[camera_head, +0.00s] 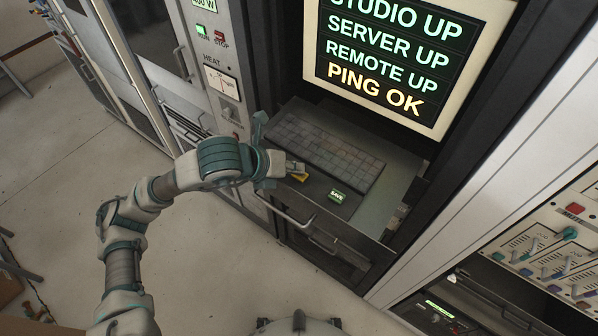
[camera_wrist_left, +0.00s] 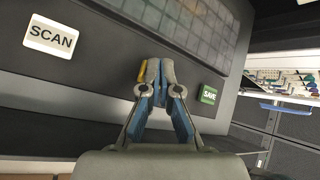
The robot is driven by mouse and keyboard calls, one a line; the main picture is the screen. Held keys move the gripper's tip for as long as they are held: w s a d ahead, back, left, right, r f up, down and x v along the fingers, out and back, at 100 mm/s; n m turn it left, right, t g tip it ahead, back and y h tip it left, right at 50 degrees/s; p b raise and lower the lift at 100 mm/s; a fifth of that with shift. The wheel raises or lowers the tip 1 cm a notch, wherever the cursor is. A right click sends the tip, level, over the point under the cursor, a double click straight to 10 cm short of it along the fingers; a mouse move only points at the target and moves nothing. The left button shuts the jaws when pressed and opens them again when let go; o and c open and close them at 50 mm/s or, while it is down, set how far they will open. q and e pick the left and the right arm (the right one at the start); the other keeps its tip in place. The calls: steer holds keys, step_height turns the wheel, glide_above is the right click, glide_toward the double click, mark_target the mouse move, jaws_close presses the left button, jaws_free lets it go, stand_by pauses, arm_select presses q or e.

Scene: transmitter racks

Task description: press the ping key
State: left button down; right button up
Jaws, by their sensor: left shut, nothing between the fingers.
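A yellow key (camera_head: 300,177) is on the dark keyboard shelf, at the front left of the keyboard; its label cannot be read. In the left wrist view only a yellow edge (camera_wrist_left: 142,72) shows beside my fingertips, and the rest is hidden behind them. My left gripper (camera_head: 293,168) is shut and empty, with its tips at the yellow key; whether they touch it cannot be told. It also shows in the left wrist view (camera_wrist_left: 156,70). The screen (camera_head: 385,65) reads "PING OK" in yellow on its bottom line. My right gripper is out of view.
A green SAVE key (camera_head: 336,196) is right of the yellow key. A white SCAN key (camera_wrist_left: 51,37) shows in the left wrist view. The keyboard (camera_head: 325,150) lies behind the keys. A metal handle (camera_head: 290,213) runs along the drawer front. Rack cabinets stand on both sides.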

arm_select(q)
steer(key=shift+d, duration=0.15)
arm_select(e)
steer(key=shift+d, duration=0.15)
arm_select(q)
steer(key=shift+r, duration=0.15)
steer(key=shift+d+r+p, duration=0.15)
steer(key=shift+r+p, duration=0.15)
steer(key=shift+r, duration=0.3)
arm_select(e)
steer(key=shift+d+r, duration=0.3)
arm_select(q)
steer(key=shift+r, duration=0.15)
steer(key=shift+r+p, duration=1.25)
steer(key=shift+r, duration=1.2)
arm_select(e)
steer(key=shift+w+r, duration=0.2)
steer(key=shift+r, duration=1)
arm_select(q)
steer(key=shift+f, duration=0.1)
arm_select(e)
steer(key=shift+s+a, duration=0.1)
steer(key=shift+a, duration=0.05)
